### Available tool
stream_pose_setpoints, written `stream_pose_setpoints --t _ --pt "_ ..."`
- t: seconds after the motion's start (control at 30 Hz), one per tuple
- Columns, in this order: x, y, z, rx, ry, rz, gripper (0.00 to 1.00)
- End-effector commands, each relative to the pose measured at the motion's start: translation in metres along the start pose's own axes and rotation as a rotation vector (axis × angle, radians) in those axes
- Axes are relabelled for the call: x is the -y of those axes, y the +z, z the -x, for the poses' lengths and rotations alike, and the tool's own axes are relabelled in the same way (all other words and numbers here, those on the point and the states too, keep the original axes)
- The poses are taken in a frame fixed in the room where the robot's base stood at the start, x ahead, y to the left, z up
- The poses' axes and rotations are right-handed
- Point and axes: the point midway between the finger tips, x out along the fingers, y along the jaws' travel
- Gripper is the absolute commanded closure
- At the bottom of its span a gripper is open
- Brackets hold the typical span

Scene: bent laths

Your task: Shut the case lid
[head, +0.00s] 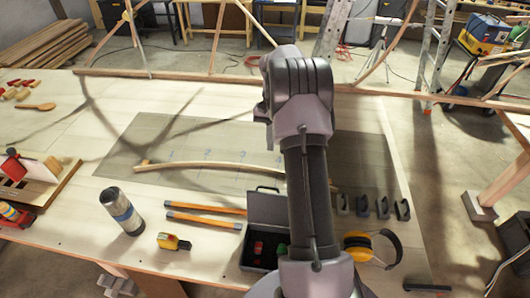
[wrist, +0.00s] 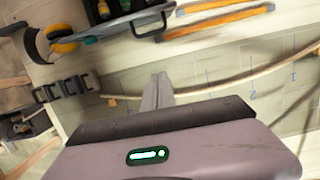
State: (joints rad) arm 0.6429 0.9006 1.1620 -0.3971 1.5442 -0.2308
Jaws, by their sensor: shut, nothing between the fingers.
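The small dark case (head: 243,252) stands open on the bench in the head view, with red and green items inside. Its grey lid (head: 266,207) is raised on the far side, with a handle at its top edge. My arm covers the case's right part. In the wrist view the lid (wrist: 125,23) and its handle show at the top, with part of the open case behind. My gripper (wrist: 158,78) is shut and empty, over the mat and apart from the lid. In the head view my arm hides the gripper.
A bent lath (head: 215,167) lies on the marked mat (head: 150,130). Two orange bars (head: 205,209), a tape measure (head: 174,242) and a flask (head: 122,212) lie left of the case. Yellow earmuffs (head: 358,248) and several dark blocks (head: 382,207) are to the right.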

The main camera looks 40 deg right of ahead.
Motion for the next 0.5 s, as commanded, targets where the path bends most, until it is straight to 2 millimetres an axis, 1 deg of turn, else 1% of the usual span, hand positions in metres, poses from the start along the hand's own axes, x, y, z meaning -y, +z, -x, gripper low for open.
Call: stream_pose_setpoints --t 0.17,0.5 --pt "0.0 0.0 -0.029 0.004 0.002 0.0 1.0" --pt "0.0 0.001 -0.103 0.004 0.001 0.001 1.0"
